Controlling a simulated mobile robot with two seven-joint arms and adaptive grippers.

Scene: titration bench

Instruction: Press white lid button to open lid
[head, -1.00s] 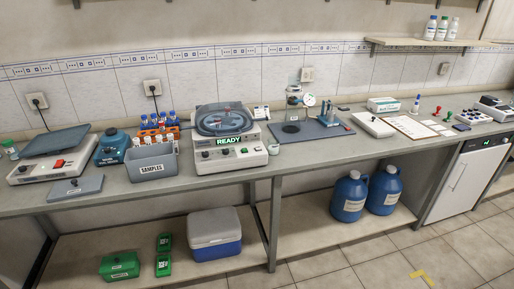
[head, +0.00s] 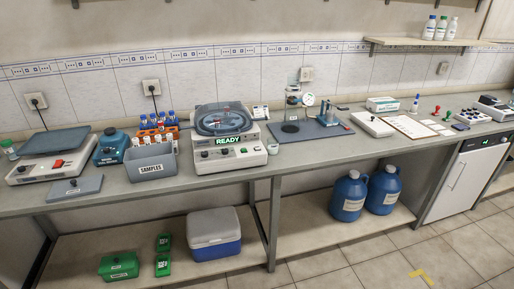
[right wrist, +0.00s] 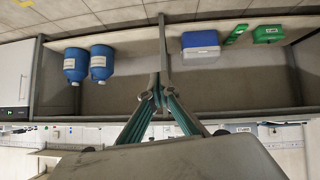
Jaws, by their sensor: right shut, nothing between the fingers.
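The centrifuge (head: 230,159) stands on the bench left of the middle in the head view. It has a pale body, a lit green READY display and dark controls on its front. Its round grey-blue lid (head: 222,119) is on top, and I cannot tell for sure whether it is closed. The white lid button is too small to pick out. My right gripper (right wrist: 157,95) shows only in the right wrist view. It is shut and empty, in front of the bench's under-shelf and apart from the centrifuge. My left gripper is not in view.
A grey SAMPLES bin (head: 151,164) and an orange tube rack (head: 158,133) stand left of the centrifuge. The bench front between the cup and the white flat device (head: 372,125) is mostly clear.

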